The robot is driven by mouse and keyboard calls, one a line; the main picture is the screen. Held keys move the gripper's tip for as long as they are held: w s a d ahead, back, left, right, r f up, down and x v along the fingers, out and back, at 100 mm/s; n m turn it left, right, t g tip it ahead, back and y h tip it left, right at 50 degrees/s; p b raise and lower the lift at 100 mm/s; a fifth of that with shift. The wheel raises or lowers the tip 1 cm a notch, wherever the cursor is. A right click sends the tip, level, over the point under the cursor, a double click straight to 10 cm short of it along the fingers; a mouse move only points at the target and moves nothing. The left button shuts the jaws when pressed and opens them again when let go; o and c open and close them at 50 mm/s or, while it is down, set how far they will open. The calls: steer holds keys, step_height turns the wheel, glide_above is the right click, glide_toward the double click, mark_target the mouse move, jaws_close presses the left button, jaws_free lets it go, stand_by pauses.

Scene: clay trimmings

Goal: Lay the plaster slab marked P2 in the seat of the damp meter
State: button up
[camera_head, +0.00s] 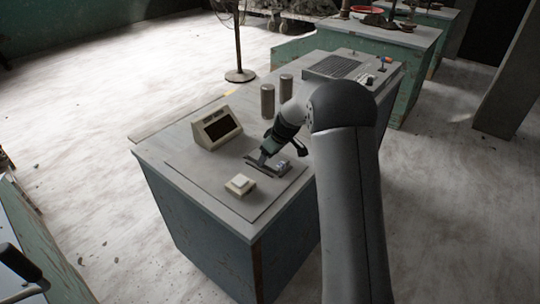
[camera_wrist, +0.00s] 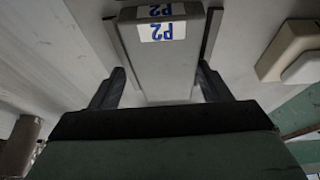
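The plaster slab marked P2 (camera_wrist: 165,65) is a pale grey block with a blue-and-white label, in the middle of the wrist view. It lies between two thin dark rails (camera_wrist: 117,52) that look like the edges of a seat. In the head view this seat area (camera_head: 292,177) is a dark-edged recess on the bench top. My gripper (camera_wrist: 161,82) has one finger on each side of the slab's near end, with a visible gap at the left finger. It looks open. In the head view my gripper (camera_head: 264,158) is low over the seat and partly hides the slab.
A beige box with a dark display (camera_head: 217,128) stands behind and left of the seat. A small cream block with a raised white top (camera_head: 240,185) sits in front. Two grey cylinders (camera_head: 267,101) stand behind. The bench top (camera_head: 185,158) is bare at left.

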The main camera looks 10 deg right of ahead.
steer(key=shift+s+a+f, duration=0.2)
steer(key=shift+s+f, duration=0.05)
steer(key=shift+f, duration=0.15)
steer(key=shift+s+a+f, duration=0.15)
steer(key=shift+s+f, duration=0.05)
steer(key=shift+f, duration=0.2)
steer(key=shift+r+p, duration=0.6)
steer(key=shift+p, duration=0.2)
steer(key=v, duration=1.2)
steer(key=shift+w+r+b, duration=0.25)
steer(key=shift+w+b, duration=0.1)
steer(key=shift+b, duration=0.05)
steer(key=shift+d, duration=0.15)
